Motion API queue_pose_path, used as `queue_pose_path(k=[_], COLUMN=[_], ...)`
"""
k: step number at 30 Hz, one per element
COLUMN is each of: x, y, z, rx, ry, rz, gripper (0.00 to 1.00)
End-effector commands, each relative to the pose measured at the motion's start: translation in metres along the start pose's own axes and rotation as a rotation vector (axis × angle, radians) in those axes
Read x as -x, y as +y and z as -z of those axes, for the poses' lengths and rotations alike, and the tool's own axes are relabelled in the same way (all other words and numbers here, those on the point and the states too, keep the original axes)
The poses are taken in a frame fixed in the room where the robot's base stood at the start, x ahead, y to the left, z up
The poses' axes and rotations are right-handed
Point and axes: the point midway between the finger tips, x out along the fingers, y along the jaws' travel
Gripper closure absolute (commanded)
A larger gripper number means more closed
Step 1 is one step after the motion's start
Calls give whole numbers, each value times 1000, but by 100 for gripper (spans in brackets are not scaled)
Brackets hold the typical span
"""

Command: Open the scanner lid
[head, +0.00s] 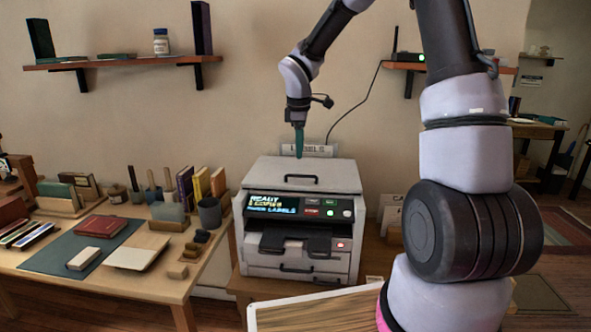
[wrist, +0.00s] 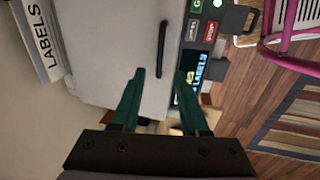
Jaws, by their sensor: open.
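The scanner (head: 297,262) is a light grey machine on a low stand, with its lid (head: 270,171) shut flat on top. A dark bar handle (head: 301,178) sits on the lid near its front edge. My gripper (head: 299,155) has teal fingers pointing down over the lid and touches nothing I can make out. In the wrist view the lid (wrist: 115,50) fills the upper middle. The handle (wrist: 162,42) lies ahead of my open gripper (wrist: 161,74), in line with the gap between the fingers. Nothing is between the fingers.
A control panel (head: 301,208) with a lit display runs across the scanner's front. A desk (head: 150,280) with books, cups and boxes is at left. Wall shelves (head: 125,62) hang above. A pink-framed item (wrist: 285,35) shows at upper right.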

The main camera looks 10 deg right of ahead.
Motion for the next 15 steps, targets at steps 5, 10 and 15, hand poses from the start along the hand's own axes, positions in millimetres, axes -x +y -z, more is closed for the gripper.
queue_pose_path(k=[5, 10, 15], x=[-37, -65, -80], y=[-2, -1, -1], z=[1, 0, 0], rx=[3, 0, 0], ry=[-1, -1, 0], rz=[5, 3, 1], gripper=[55, 55, 55])
